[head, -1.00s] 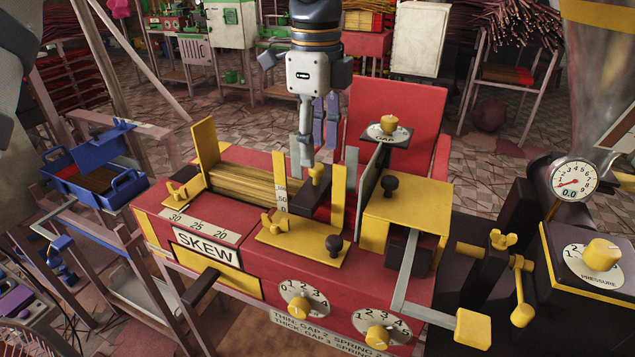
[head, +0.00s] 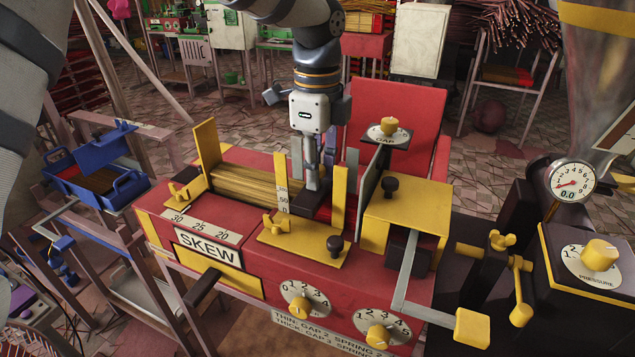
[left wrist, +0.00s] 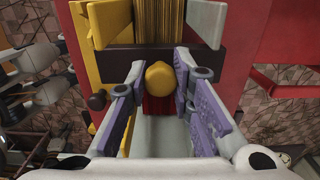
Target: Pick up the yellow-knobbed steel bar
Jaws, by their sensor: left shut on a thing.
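The steel bar is a dark bar (left wrist: 120,66) with a round yellow knob (left wrist: 159,76). It lies across the feed channel in front of the bundle of thin sticks. In the head view the dark bar (head: 299,214) shows low between the yellow uprights, and its knob is hidden by my gripper. My left gripper (head: 314,188) points straight down over the bar. In the left wrist view its purple-padded fingers (left wrist: 160,82) are shut on the yellow knob, one on each side.
Yellow uprights (head: 338,196) and a grey plate (head: 371,184) stand close beside the bar. A black knob (head: 389,185) and a gap dial (head: 388,130) rise to the right. The stick bundle (head: 250,188) lies to the left. A blue tray (head: 70,182) stands far left.

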